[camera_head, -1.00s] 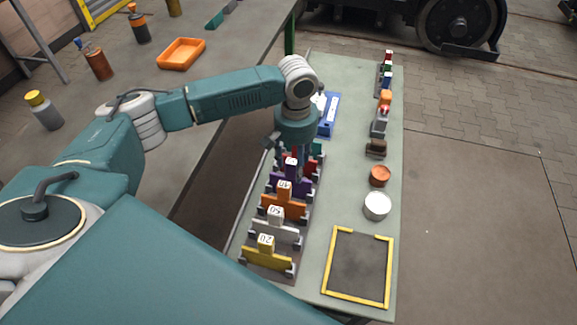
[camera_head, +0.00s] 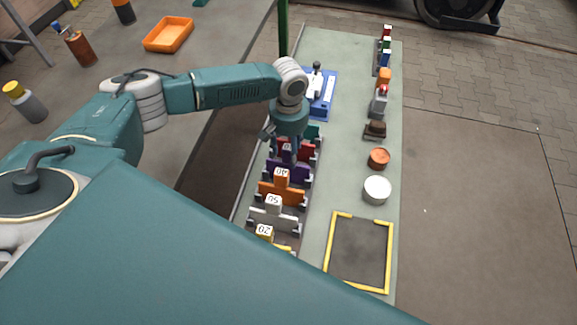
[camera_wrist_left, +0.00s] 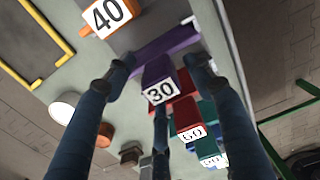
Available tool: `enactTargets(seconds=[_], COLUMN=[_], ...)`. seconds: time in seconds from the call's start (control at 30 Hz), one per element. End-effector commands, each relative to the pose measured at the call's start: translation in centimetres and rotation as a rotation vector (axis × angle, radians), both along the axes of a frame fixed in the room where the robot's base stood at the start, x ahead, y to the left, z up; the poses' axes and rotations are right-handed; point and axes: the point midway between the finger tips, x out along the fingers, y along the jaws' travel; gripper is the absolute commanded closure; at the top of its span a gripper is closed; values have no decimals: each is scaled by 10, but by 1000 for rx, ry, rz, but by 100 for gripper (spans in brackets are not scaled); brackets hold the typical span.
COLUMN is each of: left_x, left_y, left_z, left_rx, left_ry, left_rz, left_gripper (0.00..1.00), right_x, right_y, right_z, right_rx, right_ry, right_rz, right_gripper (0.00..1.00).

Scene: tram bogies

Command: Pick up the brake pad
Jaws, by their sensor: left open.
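My left gripper (camera_head: 287,140) points down over a row of upright coloured plates. It is open. In the left wrist view my left gripper (camera_wrist_left: 158,65) has its fingers spread around the tab of the purple plate (camera_wrist_left: 158,84), marked 30, with no clear grip on it. The purple plate (camera_head: 300,171) is partly hidden by the gripper in the head view. No thing is labelled as a brake pad. A dark brown block (camera_head: 375,130) on the bench's right side may be it, but I cannot tell. My right gripper is not in view.
The row also holds an orange plate (camera_head: 282,190), a white plate (camera_head: 273,215), a yellow plate (camera_head: 266,235) and a red plate (camera_wrist_left: 186,112). A white round tin (camera_head: 377,190) and a yellow-edged square (camera_head: 333,240) lie right. A blue tray (camera_head: 322,105) stands behind.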

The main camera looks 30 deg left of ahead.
Motion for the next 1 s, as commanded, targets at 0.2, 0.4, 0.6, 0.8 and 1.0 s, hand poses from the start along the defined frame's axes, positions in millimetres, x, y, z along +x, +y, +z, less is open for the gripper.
enactTargets(seconds=[0.2,0.4,0.6,0.8,1.0], left_x=[0,-1,-1,1,2], left_y=[0,0,0,-1,-1], left_z=[-15,-15,-15,-14,-13], left_rx=[0,0,0,-2,-2], left_ry=[0,0,0,-5,-7], left_rz=[-1,-1,-1,-1,0], left_gripper=[47,53,93,100,100], right_x=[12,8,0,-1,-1], right_y=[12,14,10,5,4], right_z=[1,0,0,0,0], right_rx=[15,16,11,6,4], right_ry=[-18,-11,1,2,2], right_rz=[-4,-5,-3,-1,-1], right_gripper=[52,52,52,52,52])
